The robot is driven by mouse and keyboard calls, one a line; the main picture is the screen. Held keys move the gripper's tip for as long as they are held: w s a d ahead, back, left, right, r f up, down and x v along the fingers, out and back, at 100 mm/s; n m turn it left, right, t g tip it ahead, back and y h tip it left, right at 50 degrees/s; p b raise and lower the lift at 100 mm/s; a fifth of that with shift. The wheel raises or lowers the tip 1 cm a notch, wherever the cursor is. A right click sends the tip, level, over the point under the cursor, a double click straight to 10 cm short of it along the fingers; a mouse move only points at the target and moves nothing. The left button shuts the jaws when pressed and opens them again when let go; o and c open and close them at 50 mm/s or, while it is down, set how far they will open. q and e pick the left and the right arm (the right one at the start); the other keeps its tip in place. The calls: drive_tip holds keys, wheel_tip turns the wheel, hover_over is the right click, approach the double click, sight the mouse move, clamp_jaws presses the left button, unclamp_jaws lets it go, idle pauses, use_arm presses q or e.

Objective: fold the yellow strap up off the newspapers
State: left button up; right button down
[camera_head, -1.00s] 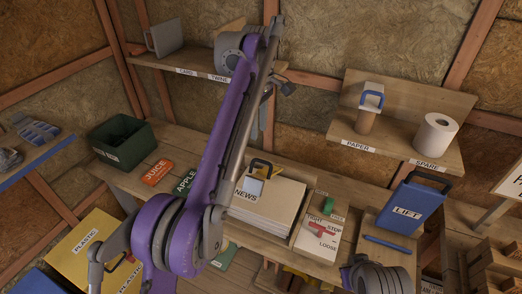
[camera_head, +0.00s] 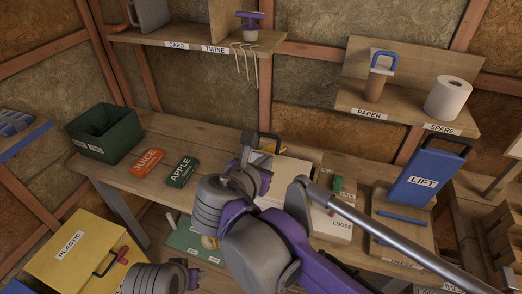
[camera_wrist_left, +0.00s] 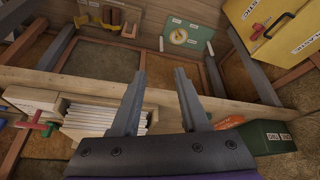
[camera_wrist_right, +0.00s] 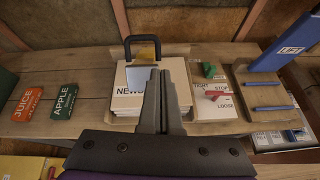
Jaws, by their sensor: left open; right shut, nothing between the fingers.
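The newspapers (camera_head: 290,170) lie stacked in a low tray on the bench, partly hidden by my right arm in the head view. In the right wrist view the newspapers (camera_wrist_right: 176,72) show a NEWS label, with a black handle (camera_wrist_right: 143,40) and a pale plate standing at their back left. My left gripper (camera_wrist_left: 157,85) is open and empty by the bench edge, near the newspaper stack (camera_wrist_left: 105,118).
JUICE (camera_head: 147,163) and APPLE (camera_head: 182,172) cartons lie left of the stack. A TIGHT/LOOSE board (camera_wrist_right: 215,100) with a red lever is right of it, then a blue LIFT panel (camera_head: 425,175). A green bin (camera_head: 108,135) stands at the left end.

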sight(268, 153)
drive_tip(key=shift+n, duration=0.8)
drive_tip(key=w+f, duration=0.1)
drive_tip(key=w, duration=0.2)
drive_tip(key=w+f, duration=0.1)
drive_tip(key=w, duration=0.2)
drive_tip(key=w+f, duration=0.1)
drive_tip(key=w, duration=0.2)
drive_tip(key=shift+w+d, duration=0.1)
drive_tip(key=shift+d, duration=0.3)
use_arm(q)
drive_tip(key=f, duration=0.1)
drive_tip(key=s, duration=0.1)
drive_tip(key=s+f, duration=0.1)
drive_tip(key=shift+a+f+m, duration=0.25)
drive_tip(key=shift+f+m, duration=0.05)
